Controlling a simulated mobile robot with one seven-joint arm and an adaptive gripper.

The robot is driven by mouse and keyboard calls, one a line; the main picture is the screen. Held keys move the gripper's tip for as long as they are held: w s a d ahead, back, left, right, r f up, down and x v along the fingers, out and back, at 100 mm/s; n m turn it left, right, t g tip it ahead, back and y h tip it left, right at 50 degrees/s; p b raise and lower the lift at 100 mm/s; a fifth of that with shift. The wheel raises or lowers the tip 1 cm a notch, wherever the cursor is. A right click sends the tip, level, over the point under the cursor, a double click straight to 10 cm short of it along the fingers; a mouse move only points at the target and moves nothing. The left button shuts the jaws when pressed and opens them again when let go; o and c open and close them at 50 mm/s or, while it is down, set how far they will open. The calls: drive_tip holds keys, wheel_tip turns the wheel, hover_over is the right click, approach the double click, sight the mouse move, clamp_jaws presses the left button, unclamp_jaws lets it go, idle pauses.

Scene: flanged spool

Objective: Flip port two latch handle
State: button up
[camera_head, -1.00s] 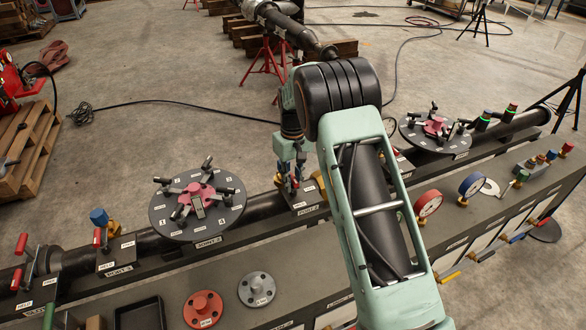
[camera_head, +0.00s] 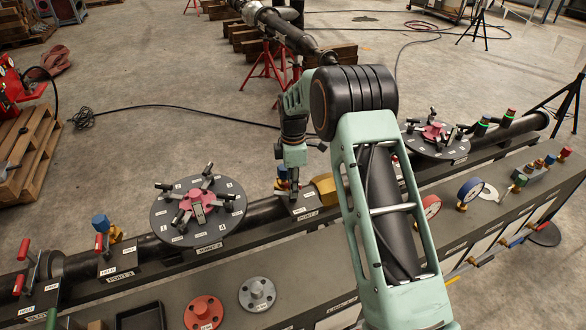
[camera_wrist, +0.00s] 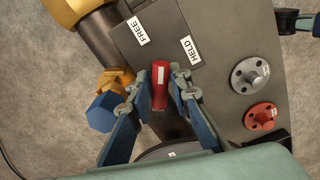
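The port two latch handle (camera_wrist: 160,88) is red with a pale label and sits between my gripper's blue fingers in the wrist view. My gripper (camera_wrist: 161,91) has one finger close against each side of the handle, with no clear gap. The latch plate (camera_wrist: 160,62) carries a FREE label (camera_wrist: 138,31) and a HELD label (camera_wrist: 189,50). In the head view my gripper (camera_head: 288,180) is low over the port two block (camera_head: 308,206). My wrist hides most of the handle there.
A blue-capped brass valve (camera_wrist: 104,112) stands close to the left finger in the wrist view. A grey flange (camera_wrist: 250,76) and a red flange (camera_wrist: 260,116) lie to the right. In the head view a round spool flange (camera_head: 165,222) with dark knobs stands left of my gripper.

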drive_tip(key=n, duration=0.6)
drive_tip(key=shift+n, duration=0.3)
drive_tip(key=shift+f+m, duration=0.1)
drive_tip(key=shift+m, duration=0.6)
drive_tip(key=shift+r+m, duration=0.2)
drive_tip(key=shift+m, duration=0.4)
wheel_tip(320, 180, up, 7)
drive_tip(key=p, duration=0.4)
drive_tip(key=shift+f, duration=0.1)
